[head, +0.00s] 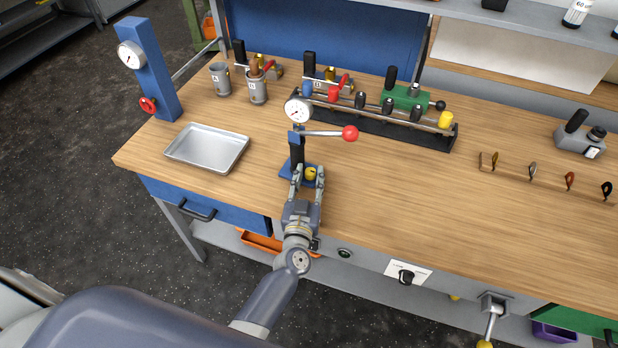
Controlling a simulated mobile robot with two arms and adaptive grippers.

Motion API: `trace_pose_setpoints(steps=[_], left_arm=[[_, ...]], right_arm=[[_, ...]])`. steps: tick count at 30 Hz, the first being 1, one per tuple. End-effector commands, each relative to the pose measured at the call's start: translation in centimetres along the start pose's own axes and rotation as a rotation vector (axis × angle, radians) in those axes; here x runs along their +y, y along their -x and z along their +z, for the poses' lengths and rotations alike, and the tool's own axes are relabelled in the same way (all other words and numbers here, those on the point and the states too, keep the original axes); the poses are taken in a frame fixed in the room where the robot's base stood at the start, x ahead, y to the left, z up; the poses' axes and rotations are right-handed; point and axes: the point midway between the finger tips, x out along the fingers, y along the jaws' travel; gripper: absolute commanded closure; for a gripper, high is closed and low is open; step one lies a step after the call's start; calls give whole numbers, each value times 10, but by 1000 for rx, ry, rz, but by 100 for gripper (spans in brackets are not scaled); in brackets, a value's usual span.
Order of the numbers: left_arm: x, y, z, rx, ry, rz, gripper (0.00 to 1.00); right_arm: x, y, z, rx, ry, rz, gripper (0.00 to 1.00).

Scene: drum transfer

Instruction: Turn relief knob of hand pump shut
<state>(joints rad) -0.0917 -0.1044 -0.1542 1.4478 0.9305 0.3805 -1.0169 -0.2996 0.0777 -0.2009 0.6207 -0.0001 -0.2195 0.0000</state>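The hand pump stands near the front edge of the workbench, with a blue base (286,174), a dark upright body (296,150), a round white gauge (298,110) and a lever ending in a red ball (350,133). Its relief knob (310,174) is small, round and yellow, low at the front of the pump. My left gripper (309,172) reaches in from the front, its two fingers spread on either side of the knob. A gap shows beside the knob, so the gripper looks open; contact is not clear. My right gripper is not in view.
A metal tray (207,148) lies left of the pump. A blue stand with a gauge (131,54) and red handwheel is at the far left.

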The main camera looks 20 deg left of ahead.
Motion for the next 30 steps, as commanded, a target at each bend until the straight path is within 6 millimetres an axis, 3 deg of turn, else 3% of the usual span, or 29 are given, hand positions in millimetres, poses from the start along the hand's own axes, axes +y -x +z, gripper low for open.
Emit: trace_pose_setpoints(steps=[1,3,10,16,30], left_arm=[[0,0,0,0,0,0,85],[0,0,0,0,0,0,100],[-1,0,0,3,-3,15,100],[-5,-1,-1,8,-9,128,100],[-10,-3,0,9,-4,373,100]], right_arm=[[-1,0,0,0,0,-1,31],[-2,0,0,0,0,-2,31],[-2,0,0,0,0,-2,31],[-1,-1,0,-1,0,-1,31],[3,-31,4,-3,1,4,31]])
